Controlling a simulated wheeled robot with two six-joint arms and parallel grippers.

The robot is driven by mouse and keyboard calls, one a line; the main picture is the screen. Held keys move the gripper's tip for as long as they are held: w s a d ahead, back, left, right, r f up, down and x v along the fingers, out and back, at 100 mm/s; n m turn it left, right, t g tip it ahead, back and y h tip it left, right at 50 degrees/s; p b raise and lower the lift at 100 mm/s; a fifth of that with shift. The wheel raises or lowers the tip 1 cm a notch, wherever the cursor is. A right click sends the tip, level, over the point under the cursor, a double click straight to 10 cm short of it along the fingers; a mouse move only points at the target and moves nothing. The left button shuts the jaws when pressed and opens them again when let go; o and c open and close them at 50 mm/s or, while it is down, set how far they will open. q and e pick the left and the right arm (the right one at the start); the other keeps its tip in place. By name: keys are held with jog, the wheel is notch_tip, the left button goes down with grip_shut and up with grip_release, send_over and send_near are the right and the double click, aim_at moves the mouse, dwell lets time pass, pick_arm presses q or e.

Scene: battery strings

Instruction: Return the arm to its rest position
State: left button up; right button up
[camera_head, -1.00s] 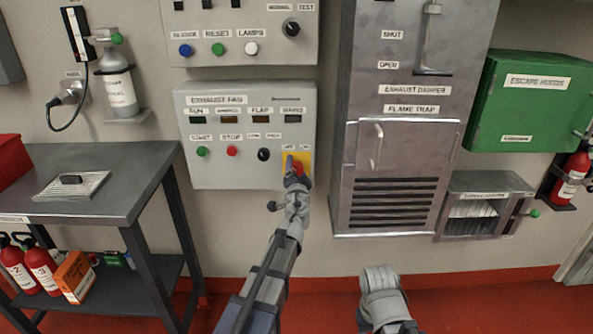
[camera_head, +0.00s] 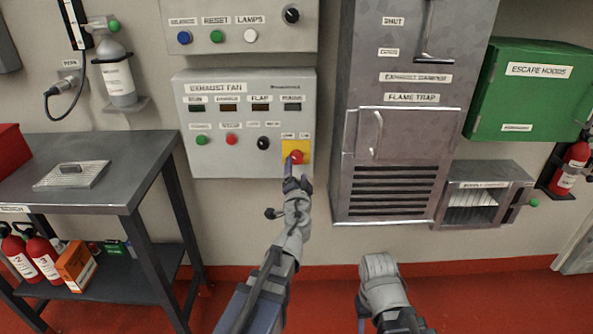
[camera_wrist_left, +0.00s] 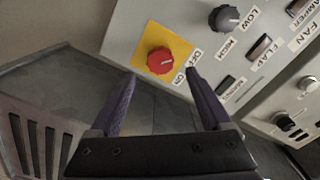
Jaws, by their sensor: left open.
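My left gripper (camera_head: 293,180) is open and empty just below the red rotary knob (camera_head: 297,157) on its yellow plate, at the lower right of the exhaust fan panel (camera_head: 230,160). In the left wrist view the two purple fingers (camera_wrist_left: 158,95) are spread apart, with the red knob (camera_wrist_left: 160,61) beyond their tips and clear of them. The OFF and ON labels show beside the knob there; its exact setting is hard to tell. A grey part of my right arm (camera_head: 381,285) shows at the bottom, but its gripper is not visible.
A metal flame trap cabinet (camera_head: 393,165) stands to the right of the panel, with a green escape hoods box (camera_head: 528,95) beyond it. A dark workbench (camera_head: 110,190) stands at the left. The space above the red floor (camera_head: 480,295) is open.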

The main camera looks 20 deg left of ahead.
pick_arm(q)
jog(key=s+r+n+g+y+p, duration=0.25)
jog(key=s+n+g+p, duration=0.45)
jog(key=p, duration=0.6)
jog(key=s+d+m+g+h+p, duration=0.1)
jog(key=s+d+g+h+p, duration=0.2)
jog(key=s, duration=0.8)
jog(key=s+d+r+m+g+h+p, duration=0.1)
jog(key=s+d+m+g+h+p, duration=0.1)
jog(key=s+d+g+p, duration=0.5)
jog(key=s+d+h+p, duration=0.1)
jog(key=s+d+p, duration=0.1)
jog(key=s+d, duration=0.2)
jog(key=shift+d+g, duration=0.3)
jog(key=shift+d, duration=0.1)
jog(key=shift+r, duration=0.1)
